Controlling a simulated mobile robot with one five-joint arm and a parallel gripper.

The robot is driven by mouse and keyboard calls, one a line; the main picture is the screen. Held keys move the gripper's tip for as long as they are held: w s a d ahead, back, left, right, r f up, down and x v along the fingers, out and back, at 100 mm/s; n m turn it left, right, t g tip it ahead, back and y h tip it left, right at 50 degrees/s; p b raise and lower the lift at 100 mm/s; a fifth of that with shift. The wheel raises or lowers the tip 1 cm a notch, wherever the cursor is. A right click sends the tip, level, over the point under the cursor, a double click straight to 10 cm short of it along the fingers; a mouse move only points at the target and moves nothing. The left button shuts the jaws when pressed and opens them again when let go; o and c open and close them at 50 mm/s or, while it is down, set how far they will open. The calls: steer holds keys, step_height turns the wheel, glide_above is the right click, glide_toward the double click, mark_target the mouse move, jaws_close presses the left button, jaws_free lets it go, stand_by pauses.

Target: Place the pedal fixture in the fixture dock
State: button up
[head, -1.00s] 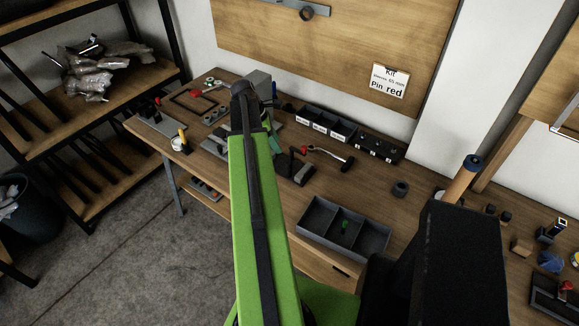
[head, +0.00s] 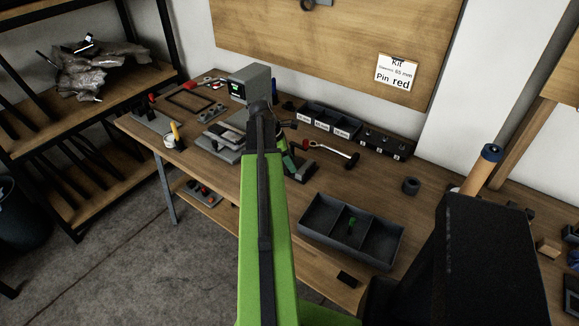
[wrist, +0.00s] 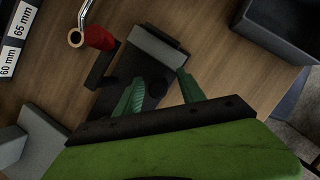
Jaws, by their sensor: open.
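A dark fixture with a light grey bar across one end, which looks like the pedal fixture (wrist: 158,48), lies on the bench in the wrist view. In the head view the same fixture (head: 299,168) shows just right of my arm, partly hidden. My gripper (wrist: 160,90) is open, its green fingers spread to either side of the fixture's dark part. I cannot tell whether they touch it. In the head view my arm hides most of the gripper. I cannot tell which piece is the fixture dock; a grey stepped block (head: 222,140) stands left of my arm.
A divided grey tray (head: 316,213) is at the bench's front edge. Labelled bins (head: 322,122) and a grey box (head: 251,78) stand behind. Bare bench shows right of the fixture.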

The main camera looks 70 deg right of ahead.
steer(key=shift+f, duration=0.1)
jaws_close()
stand_by(1.3)
